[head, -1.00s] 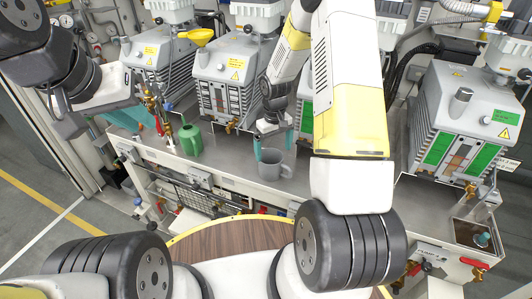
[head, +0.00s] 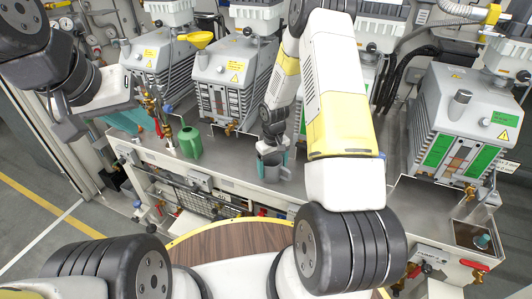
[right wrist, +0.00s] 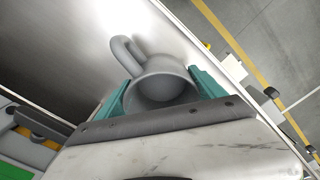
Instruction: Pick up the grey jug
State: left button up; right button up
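The grey jug (head: 271,172) stands upright on the grey bench top, near its front edge. My right gripper (head: 272,159) points down over it, with one teal finger on either side. In the right wrist view the jug (right wrist: 163,88) lies between the two teal fingers, its handle to the upper left. The fingers are apart and very close to its sides; contact is hard to make out. My left gripper (head: 126,121) is over the left end of the bench, away from the jug; its finger gap is unclear.
A green watering can (head: 189,141) stands left of the jug. Grey vacuum pumps (head: 232,80) stand behind, and another (head: 465,120) stands at the right. A round wooden table (head: 225,246) is in front. Bare bench top lies between the can and the jug.

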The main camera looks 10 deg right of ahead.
jog(key=c, duration=0.9)
jog(key=shift+o, duration=0.2)
jog(key=shift+r, duration=0.1)
